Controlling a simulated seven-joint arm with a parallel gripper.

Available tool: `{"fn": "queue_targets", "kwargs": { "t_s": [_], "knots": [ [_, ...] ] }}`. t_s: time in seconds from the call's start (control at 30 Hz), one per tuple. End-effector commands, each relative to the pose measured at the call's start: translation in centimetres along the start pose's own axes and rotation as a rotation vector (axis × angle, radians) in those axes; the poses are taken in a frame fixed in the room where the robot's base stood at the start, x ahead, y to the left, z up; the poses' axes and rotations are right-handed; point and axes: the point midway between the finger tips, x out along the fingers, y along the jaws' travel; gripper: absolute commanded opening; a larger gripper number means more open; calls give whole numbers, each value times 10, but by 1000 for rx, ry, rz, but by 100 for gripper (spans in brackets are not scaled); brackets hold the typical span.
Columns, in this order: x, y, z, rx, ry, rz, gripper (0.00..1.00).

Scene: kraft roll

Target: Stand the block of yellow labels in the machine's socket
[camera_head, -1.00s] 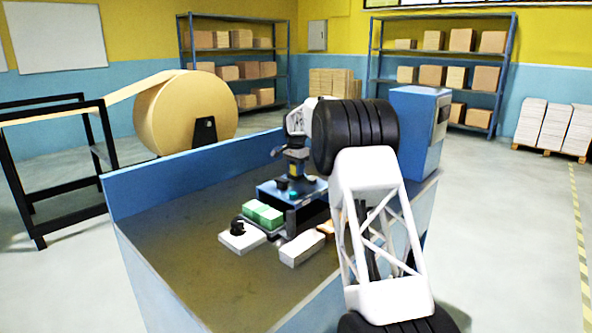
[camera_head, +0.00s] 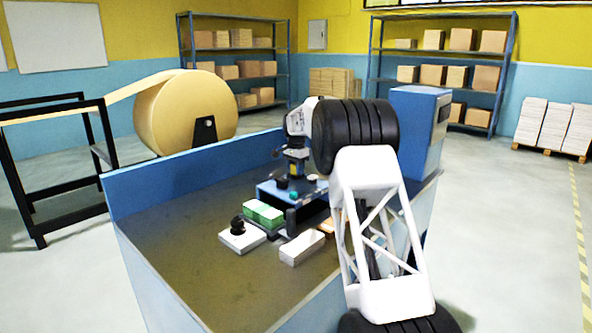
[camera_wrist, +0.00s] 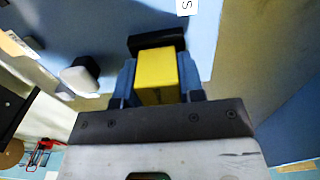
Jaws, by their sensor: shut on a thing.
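My gripper (camera_wrist: 158,88) is shut on the block of yellow labels (camera_wrist: 158,68), with one blue finger on each side of it. In the head view my gripper (camera_head: 296,160) points down over the blue machine (camera_head: 268,193), and a little yellow of the block shows between its fingers. In the wrist view a black bracket (camera_wrist: 156,42) stands close against the block's far side, above the machine's blue top (camera_wrist: 215,30). The bracket may be part of the socket. The block's lower end is hidden, so I cannot tell how deep it sits.
A black-and-white knob (camera_wrist: 82,75) stands beside the block. In front of the machine lie a green block (camera_head: 263,213), a white block (camera_head: 302,247) and a white piece with a black knob (camera_head: 240,236). A blue cabinet (camera_head: 415,130) stands at the right. The bench's left part is bare.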

Motion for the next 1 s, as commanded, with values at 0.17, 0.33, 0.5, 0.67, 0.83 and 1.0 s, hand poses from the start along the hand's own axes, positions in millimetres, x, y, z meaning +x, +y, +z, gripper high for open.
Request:
{"fn": "queue_targets", "kwargs": {
  "t_s": [0.17,0.33,0.5,0.67,0.83,1.0],
  "knots": [
    [0,0,0,0,0,0,9],
    [2,0,0,0,0,0,9],
    [2,0,0,0,0,0,62],
    [2,0,0,0,0,0,65],
    [1,0,0,0,0,0,65],
    [-6,0,0,0,1,-1,65]
  ]
}}
